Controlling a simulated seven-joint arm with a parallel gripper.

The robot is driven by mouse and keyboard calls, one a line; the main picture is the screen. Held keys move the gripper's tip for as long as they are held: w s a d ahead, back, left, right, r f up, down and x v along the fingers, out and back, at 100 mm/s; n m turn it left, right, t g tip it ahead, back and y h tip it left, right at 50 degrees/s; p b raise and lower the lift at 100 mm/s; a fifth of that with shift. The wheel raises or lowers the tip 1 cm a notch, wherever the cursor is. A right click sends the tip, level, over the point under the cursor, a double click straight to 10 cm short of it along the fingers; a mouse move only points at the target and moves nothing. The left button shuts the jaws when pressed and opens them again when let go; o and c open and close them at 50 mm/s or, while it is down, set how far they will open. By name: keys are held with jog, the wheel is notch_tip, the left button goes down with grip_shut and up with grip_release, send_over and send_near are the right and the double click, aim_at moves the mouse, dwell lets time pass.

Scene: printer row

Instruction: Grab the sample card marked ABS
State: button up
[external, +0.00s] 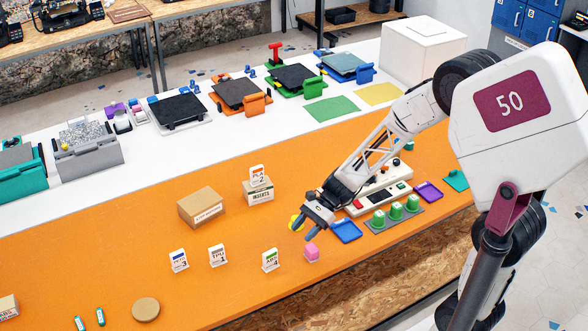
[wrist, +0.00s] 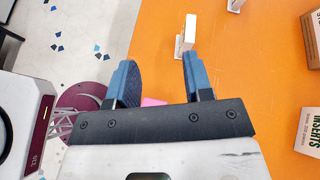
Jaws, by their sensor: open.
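The ABS card (external: 270,260), white with a green mark and the number 4, stands upright on the orange mat, left of a pink cube (external: 312,252). My gripper (external: 303,226) is open and empty, above the mat and apart from the card. In the wrist view my open fingers (wrist: 157,60) point up the picture. A white upright card (wrist: 186,35), seen from above, stands beyond the right fingertip; its face cannot be read, but it looks like the ABS one.
Other cards are TPU (external: 217,256), one marked 3 (external: 179,261), and one marked 2 (external: 257,174) on the inserts box (external: 258,190). A cardboard box (external: 202,207) stands left of it. A blue tray (external: 346,231) and green parts lie right. The mat around the ABS card is mostly clear.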

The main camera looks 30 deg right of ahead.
aim_at(271, 266)
jog(key=w+a+f+m, duration=0.1)
jog(key=f, duration=0.1)
jog(key=w+a+f+m+y, duration=0.1)
jog(key=w+a+f+m, duration=0.1)
jog(key=f, duration=0.1)
jog(key=shift+w+a+f+t+y, duration=0.2)
jog(key=shift+w+f+t+y, duration=0.05)
jog(key=shift+f+t+y, duration=0.15)
jog(key=shift+a, duration=0.15)
jog(key=shift+x, duration=1.15)
jog(key=shift+a+f, duration=0.1)
jog(key=shift+x, duration=2.45)
jog(key=shift+f, duration=0.1)
jog(key=shift+c, duration=0.2)
grip_shut()
